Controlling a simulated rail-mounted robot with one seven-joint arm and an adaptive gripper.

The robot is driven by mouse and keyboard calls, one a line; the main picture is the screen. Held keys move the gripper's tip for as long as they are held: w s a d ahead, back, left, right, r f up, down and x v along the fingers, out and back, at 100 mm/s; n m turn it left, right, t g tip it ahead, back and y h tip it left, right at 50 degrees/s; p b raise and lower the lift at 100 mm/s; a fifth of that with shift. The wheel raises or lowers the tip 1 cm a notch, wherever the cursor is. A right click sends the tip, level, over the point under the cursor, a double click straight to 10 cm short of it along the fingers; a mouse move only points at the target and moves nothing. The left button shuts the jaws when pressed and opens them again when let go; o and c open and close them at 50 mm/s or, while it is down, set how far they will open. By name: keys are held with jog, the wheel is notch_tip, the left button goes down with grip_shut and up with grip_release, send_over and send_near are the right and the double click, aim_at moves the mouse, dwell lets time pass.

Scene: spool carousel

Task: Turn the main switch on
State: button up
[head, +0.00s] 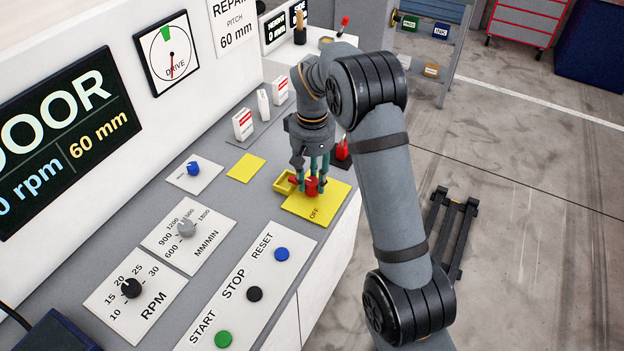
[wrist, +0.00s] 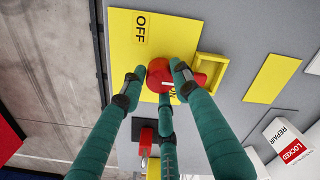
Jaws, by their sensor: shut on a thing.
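The main switch is a round red knob (head: 311,187) on a yellow plate (head: 318,209) at the far end of the console. The plate's OFF label shows on its near side in the head view. In the wrist view the red knob (wrist: 159,72) sits between my fingers, and a label by the lower finger is mostly hidden. A yellow bracket (wrist: 211,69) stands beside the knob, with a red part reaching toward it. My gripper (head: 312,177) points down, its green fingers shut around the knob. Fingers partly hide the knob, so its exact angle is unclear.
A blank yellow plate (head: 246,167) and a blue knob (head: 193,168) lie left of the switch. White tagged locks (head: 243,124) stand behind, and a red item (head: 342,149) sits close to the gripper's right. Buttons and dials fill the near console.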

aim_at(312, 182)
jog(key=shift+s+f, duration=0.15)
jog(key=o, duration=1.2)
jog(key=shift+c, duration=0.2)
notch_tip(312, 182, up, 12)
notch_tip(312, 182, down, 12)
jog(key=shift+r, duration=0.1)
dwell(0.5)
